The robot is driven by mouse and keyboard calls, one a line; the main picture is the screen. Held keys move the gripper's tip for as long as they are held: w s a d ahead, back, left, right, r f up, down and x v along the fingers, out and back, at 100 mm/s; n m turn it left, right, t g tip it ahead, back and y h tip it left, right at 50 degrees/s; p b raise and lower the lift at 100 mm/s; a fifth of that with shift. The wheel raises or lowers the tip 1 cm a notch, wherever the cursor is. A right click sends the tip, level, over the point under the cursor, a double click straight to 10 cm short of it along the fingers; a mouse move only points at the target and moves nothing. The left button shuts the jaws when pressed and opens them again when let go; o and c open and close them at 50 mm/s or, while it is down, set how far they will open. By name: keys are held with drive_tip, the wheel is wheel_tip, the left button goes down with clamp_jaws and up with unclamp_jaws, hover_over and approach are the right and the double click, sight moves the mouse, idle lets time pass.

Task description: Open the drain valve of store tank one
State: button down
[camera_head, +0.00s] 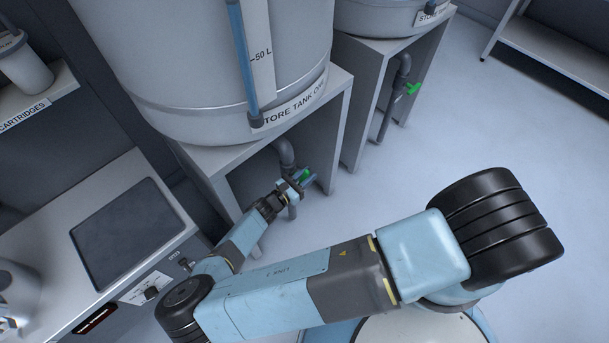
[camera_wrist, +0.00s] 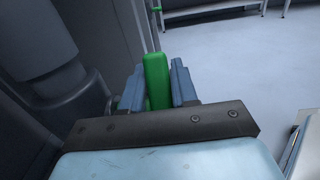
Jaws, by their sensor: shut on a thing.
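Store tank one (camera_head: 215,60) is a large pale tank on a grey stand, with a label reading "STORE TANK O…" on its lower rim. A dark drain pipe (camera_head: 286,152) comes down below it. The green valve handle (camera_head: 305,175) is at that pipe, partly hidden by my gripper. My gripper (camera_head: 303,181) is shut on the handle. In the wrist view the green handle (camera_wrist: 156,80) stands upright between the two blue fingers, and my gripper (camera_wrist: 158,88) has one finger on each side of it. The valve body is mostly hidden.
A second tank (camera_head: 380,15) stands at the upper right, with its own green valve handle (camera_head: 413,88) on a dark pipe. A worktop (camera_head: 150,270) with a dark panel is at the left. A shelf bench (camera_head: 560,60) is at the upper right. The floor at the right is clear.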

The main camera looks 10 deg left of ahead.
drive_tip(key=shift+a+r+t+h, duration=0.15)
drive_tip(key=shift+t+h, duration=0.45)
drive_tip(key=shift+t, duration=0.3)
drive_tip(key=shift+s+a+r+t+h, duration=0.1)
drive_tip(key=shift+r+t+h, duration=0.05)
drive_tip(key=shift+t+h, duration=0.5)
drive_tip(key=shift+s+a+r+t+h, duration=0.15)
drive_tip(key=shift+t+h, duration=0.3)
drive_tip(key=shift+t, duration=0.3)
drive_tip(key=c, duration=1)
unclamp_jaws()
drive_tip(key=shift+o, duration=0.2)
drive_tip(key=v, duration=1.3)
drive_tip(key=shift+s+f, duration=0.15)
drive_tip(key=shift+f, duration=0.3)
drive_tip(key=shift+a, duration=0.15)
